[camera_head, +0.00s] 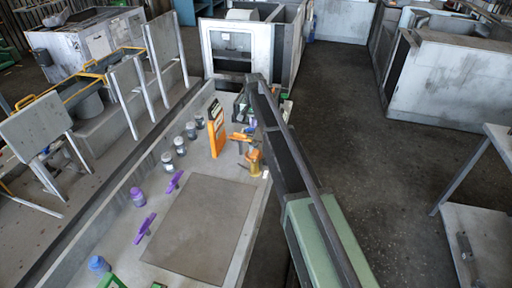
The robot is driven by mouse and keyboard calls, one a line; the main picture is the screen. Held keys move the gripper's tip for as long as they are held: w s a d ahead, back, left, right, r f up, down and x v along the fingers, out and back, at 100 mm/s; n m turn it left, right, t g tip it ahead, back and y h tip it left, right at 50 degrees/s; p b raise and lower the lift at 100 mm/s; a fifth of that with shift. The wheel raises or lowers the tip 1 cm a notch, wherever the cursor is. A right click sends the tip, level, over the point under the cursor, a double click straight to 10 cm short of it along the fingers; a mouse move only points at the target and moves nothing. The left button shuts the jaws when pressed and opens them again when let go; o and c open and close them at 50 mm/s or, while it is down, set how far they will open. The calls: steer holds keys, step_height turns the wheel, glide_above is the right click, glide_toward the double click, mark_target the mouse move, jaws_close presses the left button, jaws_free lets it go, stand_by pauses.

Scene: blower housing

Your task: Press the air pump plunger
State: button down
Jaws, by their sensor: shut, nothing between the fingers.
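A small yellow-orange upright item (254,161) stands near the right edge of the grey workbench, close beside my arm. It may be the air pump, but it is too small to be sure, and I cannot make out its plunger. An orange tool-like item (240,137) lies just behind it. My arm, green and dark grey, reaches from the lower right up over the bench's right edge. I cannot make out my gripper; it appears to be hidden behind the arm or among the dark clutter near its far end.
The workbench holds a grey mat (200,230), an orange box-like item (216,127), several jars along the left, purple tools (145,228), a purple bottle (138,197) and a blue item (99,264). Dark clutter (240,107) crowds the far end. Open floor (400,190) lies right.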

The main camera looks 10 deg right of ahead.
mark_target(254, 153)
step_height(254, 153, down, 14)
steer(key=b, duration=1.4)
steer(key=shift+f, duration=0.1)
step_height(254, 153, down, 4)
steer(key=b, duration=0.3)
steer(key=shift+r+b, duration=0.2)
steer(key=shift+b, duration=0.15)
steer(key=shift+s+r, duration=0.2)
steer(key=shift+r, duration=0.15)
step_height(254, 153, up, 14)
steer(key=p, duration=1.4)
steer(key=shift+p, duration=0.35)
steer(key=shift+w, duration=0.15)
